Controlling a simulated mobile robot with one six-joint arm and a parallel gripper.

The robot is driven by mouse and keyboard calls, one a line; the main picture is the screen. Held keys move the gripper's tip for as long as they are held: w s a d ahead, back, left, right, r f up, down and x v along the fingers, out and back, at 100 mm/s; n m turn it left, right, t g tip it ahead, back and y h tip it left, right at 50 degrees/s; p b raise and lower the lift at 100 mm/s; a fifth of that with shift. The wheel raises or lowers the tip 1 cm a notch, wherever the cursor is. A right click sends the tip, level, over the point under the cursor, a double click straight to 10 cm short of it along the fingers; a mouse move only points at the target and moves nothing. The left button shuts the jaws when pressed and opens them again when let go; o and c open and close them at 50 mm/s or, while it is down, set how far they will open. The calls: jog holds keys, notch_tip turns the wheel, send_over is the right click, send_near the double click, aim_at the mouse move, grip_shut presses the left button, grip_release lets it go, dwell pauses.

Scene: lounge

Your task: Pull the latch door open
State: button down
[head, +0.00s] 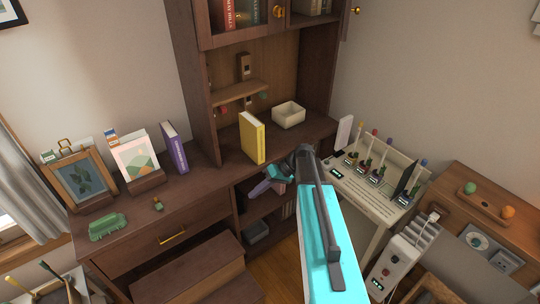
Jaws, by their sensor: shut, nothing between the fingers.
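A dark wood cabinet (200,80) stands against the back wall. My gripper (261,188) is in front of that lower compartment, just under the worktop edge. It looks shut and empty; its fingertips are small and hard to make out, and contact cannot be told.
A yellow book (252,138) and a cream box (288,114) stand on the worktop. A drawer with a brass handle (172,236) is at left, with a wooden step or bench (205,275) before it. A cream desk (365,203) with tools and a wooden side cabinet (485,190) crowd the right.

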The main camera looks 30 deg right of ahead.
jog(key=s+a+f+m+g+h+b, duration=0.1)
jog(key=s+a+f+g+h, duration=0.1)
jog(key=s+a+f, duration=0.5)
jog(key=s+a+f+g+h+b, duration=0.1)
jog(key=s+a+f+g, duration=0.25)
jog(key=s+f, duration=0.6)
jog(key=s+f+g+h, duration=0.1)
jog(key=s+f+h, duration=0.2)
jog(key=s+f, duration=0.3)
jog(key=s+a+f+g+h+b, duration=0.1)
jog(key=s+f+h, duration=0.2)
jog(key=s+f, duration=0.4)
jog(key=s, duration=0.6)
jog(key=shift+s+a+g, duration=0.15)
jog(key=shift+a+g, duration=0.1)
jog(key=shift+g, duration=0.1)
